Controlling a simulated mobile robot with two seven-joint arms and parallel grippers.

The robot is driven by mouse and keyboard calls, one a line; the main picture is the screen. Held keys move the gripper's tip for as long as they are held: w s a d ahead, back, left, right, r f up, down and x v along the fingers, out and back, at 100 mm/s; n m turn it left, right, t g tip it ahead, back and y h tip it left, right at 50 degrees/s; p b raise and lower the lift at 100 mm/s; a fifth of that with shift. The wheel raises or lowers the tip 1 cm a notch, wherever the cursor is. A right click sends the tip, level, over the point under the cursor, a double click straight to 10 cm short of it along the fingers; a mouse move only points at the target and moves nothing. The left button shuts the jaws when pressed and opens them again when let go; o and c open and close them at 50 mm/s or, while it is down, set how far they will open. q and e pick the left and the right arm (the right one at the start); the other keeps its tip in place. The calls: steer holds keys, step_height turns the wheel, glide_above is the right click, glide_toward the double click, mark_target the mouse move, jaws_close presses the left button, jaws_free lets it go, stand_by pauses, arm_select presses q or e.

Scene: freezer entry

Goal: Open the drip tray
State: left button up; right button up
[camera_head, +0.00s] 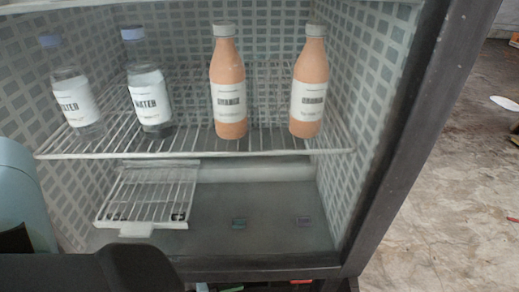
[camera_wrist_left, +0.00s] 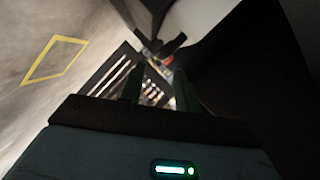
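A white slatted tray (camera_head: 150,196) with a front tab (camera_head: 136,229) lies low on the left inside the open cabinet, below the wire shelf. It looks like the drip tray. My left gripper (camera_wrist_left: 160,88) shows in the left wrist view with its two dark fingers apart and nothing clearly held between them. Behind the fingers is a dark panel with pale slots (camera_wrist_left: 112,74), partly hidden; I cannot tell what it belongs to. In the head view, my dark arm parts cover the lower left, and neither gripper's fingertips can be made out. My right gripper is not seen.
The wire shelf (camera_head: 190,150) holds two clear bottles (camera_head: 150,100) and two orange bottles (camera_head: 228,88). A dark frame (camera_head: 405,130) edges the cabinet's right side; open floor lies beyond.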

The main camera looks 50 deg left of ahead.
mark_target(258, 288)
arm_select(q)
steer(key=b+x, duration=0.2)
steer(key=x, duration=0.5)
steer(key=shift+w+d+f, duration=0.1)
steer(key=shift+w, duration=0.25)
steer(key=shift+c, duration=0.8)
jaws_close()
